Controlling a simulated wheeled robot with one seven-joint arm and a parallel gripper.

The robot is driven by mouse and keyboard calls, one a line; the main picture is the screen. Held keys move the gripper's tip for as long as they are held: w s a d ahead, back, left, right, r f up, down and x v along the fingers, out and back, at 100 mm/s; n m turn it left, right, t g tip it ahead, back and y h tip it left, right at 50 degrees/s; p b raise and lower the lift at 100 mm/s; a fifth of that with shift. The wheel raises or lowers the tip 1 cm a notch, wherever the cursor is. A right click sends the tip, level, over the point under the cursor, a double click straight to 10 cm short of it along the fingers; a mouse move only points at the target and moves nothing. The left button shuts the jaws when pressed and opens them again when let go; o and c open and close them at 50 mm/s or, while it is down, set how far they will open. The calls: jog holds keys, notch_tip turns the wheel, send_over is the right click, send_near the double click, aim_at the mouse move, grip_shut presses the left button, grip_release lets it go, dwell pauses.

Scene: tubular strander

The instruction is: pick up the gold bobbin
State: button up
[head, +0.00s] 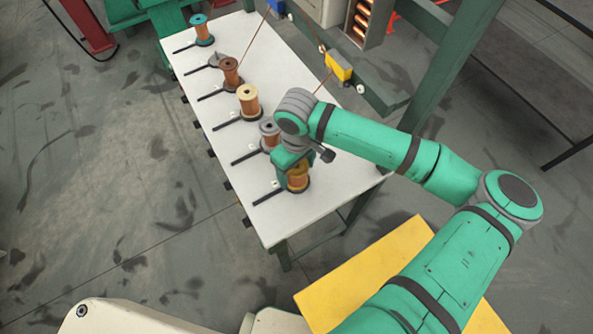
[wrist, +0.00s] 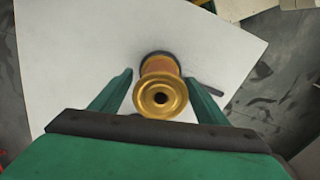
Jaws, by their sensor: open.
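The gold bobbin (wrist: 160,97) stands on the white table, seen from above in the wrist view, with its gold flange and dark centre hole facing the camera. Copper-coloured winding shows below the flange. In the head view the gold bobbin (head: 298,179) is at the near end of the row, partly hidden by my gripper. My gripper (wrist: 160,82) is open, with one green finger on each side of the bobbin. I cannot tell whether either finger touches it. In the head view my gripper (head: 290,170) is over the bobbin from above.
The white table (head: 270,225) carries a row of other bobbins: grey (head: 269,134), cream (head: 248,101), brown (head: 230,73) and teal (head: 202,29). Dark bars stick out beside them. A green frame with a yellow box (head: 339,66) stands along the table's right side.

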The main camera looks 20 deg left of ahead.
jog(key=shift+f, duration=0.3)
jog(key=shift+c, duration=0.3)
jog(key=c, duration=1.5)
jog(key=shift+r, duration=0.1)
